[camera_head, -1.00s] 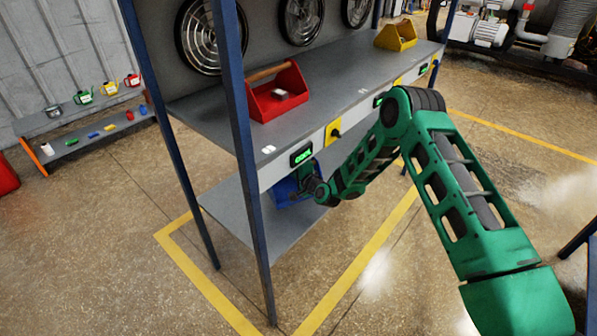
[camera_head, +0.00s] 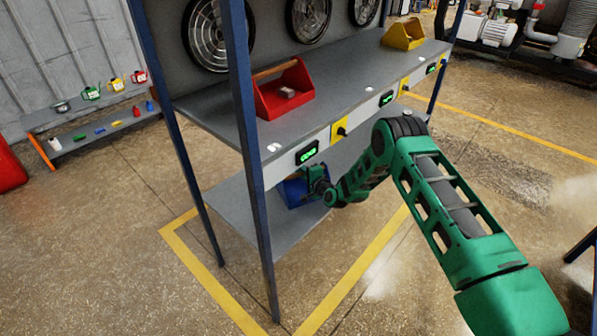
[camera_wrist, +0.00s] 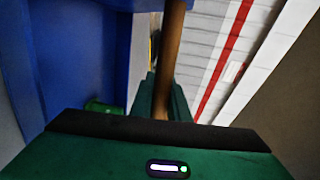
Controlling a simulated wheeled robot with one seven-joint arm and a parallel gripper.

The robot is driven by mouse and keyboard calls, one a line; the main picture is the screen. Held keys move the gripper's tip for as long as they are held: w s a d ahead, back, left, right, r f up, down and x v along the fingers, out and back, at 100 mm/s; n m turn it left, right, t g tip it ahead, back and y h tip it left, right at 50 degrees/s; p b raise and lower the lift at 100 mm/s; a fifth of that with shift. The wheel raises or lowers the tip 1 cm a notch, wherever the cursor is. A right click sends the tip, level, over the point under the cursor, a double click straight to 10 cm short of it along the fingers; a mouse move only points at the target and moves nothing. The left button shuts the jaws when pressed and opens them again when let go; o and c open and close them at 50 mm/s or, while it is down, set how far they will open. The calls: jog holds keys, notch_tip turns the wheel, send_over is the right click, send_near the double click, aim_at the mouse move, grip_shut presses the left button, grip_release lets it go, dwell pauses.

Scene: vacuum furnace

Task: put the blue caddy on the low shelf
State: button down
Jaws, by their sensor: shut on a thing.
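The blue caddy (camera_head: 295,193) is at the low shelf (camera_head: 232,205), under the upper shelf's front edge. My gripper (camera_head: 318,180) is at the caddy's right side in the head view. In the wrist view, the caddy's blue wall (camera_wrist: 75,60) fills the left, and its brown wooden handle (camera_wrist: 170,60) runs down between the fingers of my gripper (camera_wrist: 160,100), which is shut on it. A small green thing (camera_wrist: 100,106) shows inside the caddy. Whether the caddy's underside touches the low shelf cannot be told.
The upper shelf (camera_head: 345,85) bears a red caddy (camera_head: 284,92) and a yellow caddy (camera_head: 403,35). A blue post (camera_head: 250,150) stands at the front left corner. The left part of the low shelf is clear. A grey rack (camera_head: 60,118) with small items stands at far left.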

jog(key=c, duration=1.7)
grip_release()
jog(key=shift+f, duration=0.1)
jog(key=v, duration=1.2)
jog(key=shift+r, duration=0.2)
